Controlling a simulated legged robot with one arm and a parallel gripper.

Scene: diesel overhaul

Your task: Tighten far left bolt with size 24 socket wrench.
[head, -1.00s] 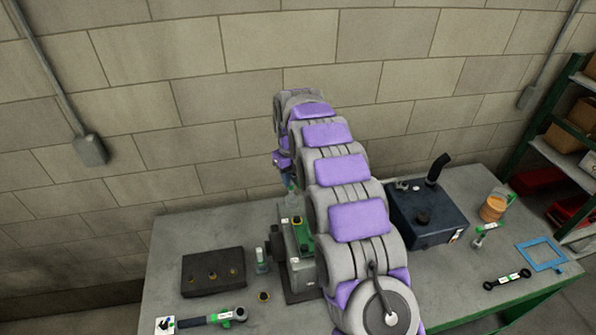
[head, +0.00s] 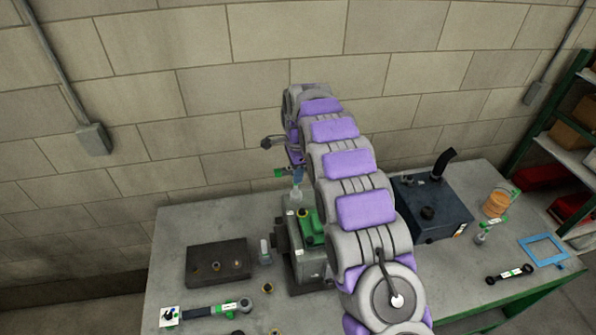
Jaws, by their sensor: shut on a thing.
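My gripper (head: 294,157) is at the far end of my arm, above and behind the engine block, and mostly hidden by the arm. It is shut on a dark tool (head: 272,142) that sticks out to the left; a small green part (head: 280,172) shows just below. Its size marking cannot be read. The grey engine block (head: 303,262) with a green top part (head: 312,228) stands on the bench, partly covered by my arm. A yellowish cap or bolt head (head: 303,213) shows on its top. The far left bolt cannot be picked out clearly.
The bench (head: 185,235) holds a dark block with several holes (head: 217,272), a long wrench with a green band (head: 208,312), a blue tank (head: 436,208), an orange container (head: 496,204), a black wrench (head: 510,273) and a blue frame (head: 543,251). A brick wall stands behind.

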